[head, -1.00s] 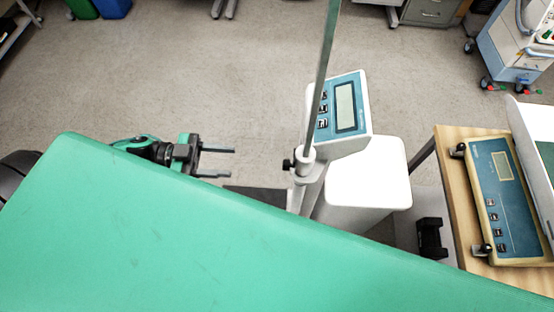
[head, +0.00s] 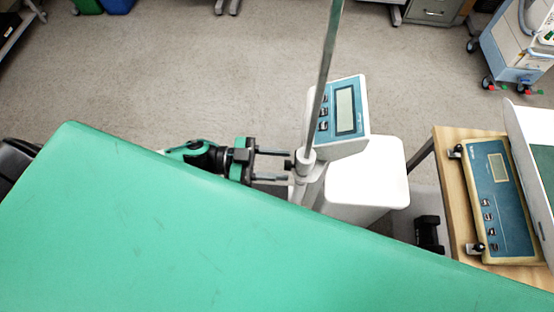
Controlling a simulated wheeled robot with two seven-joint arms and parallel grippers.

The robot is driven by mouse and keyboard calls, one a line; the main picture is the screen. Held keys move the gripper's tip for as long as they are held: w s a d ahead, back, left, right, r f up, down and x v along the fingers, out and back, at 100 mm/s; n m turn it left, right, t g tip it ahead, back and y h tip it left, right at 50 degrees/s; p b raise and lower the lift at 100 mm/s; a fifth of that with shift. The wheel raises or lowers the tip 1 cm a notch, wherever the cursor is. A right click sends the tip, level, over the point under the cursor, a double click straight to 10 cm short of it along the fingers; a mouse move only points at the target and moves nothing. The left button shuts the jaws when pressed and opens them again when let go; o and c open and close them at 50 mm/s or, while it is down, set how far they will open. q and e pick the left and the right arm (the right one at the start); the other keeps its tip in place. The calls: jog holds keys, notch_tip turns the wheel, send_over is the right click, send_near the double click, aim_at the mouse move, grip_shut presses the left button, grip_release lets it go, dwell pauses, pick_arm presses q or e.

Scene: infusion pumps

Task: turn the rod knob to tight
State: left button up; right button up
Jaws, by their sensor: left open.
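The rod knob (head: 288,165) is a small dark knob on the left side of the clamp where the thin metal rod (head: 323,75) enters the grey stand (head: 303,185). My left gripper (head: 287,165) comes in from the left. It is open, with one dark finger on the far side of the knob and the other on the near side. The fingertips are close to the stand; whether they touch the knob I cannot tell. My right gripper is not in view.
An infusion pump (head: 340,110) with a screen is mounted beside the rod, above a white box-like body (head: 368,180). A second pump (head: 500,205) lies on a wooden table (head: 447,160) at the right. Green blocks the lower view.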

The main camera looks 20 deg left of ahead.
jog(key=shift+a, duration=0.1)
pick_arm(q)
grip_shut()
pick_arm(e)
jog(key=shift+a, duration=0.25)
pick_arm(q)
jog(key=shift+m+b, duration=1.6)
jog(key=shift+m, duration=4.5)
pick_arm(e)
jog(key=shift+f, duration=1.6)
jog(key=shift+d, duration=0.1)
